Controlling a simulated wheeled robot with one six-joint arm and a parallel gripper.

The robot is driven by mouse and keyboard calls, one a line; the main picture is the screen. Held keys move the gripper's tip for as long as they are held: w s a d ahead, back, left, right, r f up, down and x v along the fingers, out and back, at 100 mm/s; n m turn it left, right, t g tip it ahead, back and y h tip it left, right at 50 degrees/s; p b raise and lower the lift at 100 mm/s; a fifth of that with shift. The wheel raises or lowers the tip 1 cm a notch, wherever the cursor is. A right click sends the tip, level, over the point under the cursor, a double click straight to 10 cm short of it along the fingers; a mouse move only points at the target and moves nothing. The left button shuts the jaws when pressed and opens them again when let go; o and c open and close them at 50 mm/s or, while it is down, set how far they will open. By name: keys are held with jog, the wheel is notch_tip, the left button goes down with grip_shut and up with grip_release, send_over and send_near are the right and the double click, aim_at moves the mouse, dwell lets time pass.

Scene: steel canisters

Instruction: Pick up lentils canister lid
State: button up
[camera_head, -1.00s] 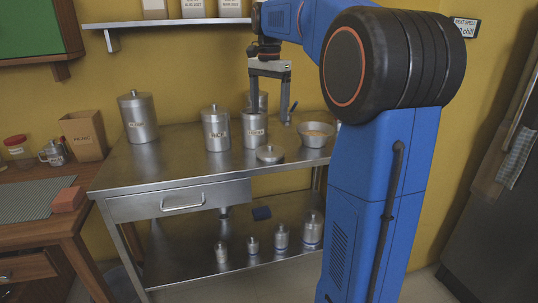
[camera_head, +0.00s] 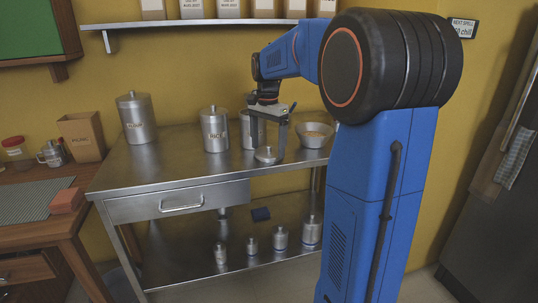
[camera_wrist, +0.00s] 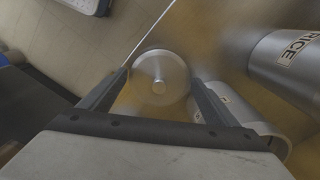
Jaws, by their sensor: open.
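The round steel lid (camera_head: 267,155) with a small knob lies on the steel table, in front of a canister (camera_head: 245,132) partly hidden by my arm. In the wrist view the lid (camera_wrist: 161,72) lies between and a little beyond my two fingertips, its knob facing the camera. The canister's label shows there at the right finger but is too blurred to read. My gripper (camera_head: 269,147) is open and points down over the lid, one finger on each side. I cannot tell whether the fingers touch it.
The rice canister (camera_head: 214,131) and flour canister (camera_head: 138,119) stand to the left. A metal bowl (camera_head: 315,140) stands to the right of the lid. The table's front edge is close to the lid. Several small canisters stand on the lower shelf (camera_head: 185,262).

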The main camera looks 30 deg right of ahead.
jog(key=shift+f, duration=0.6)
jog(key=c, duration=0.7)
jog(key=shift+r, duration=0.15)
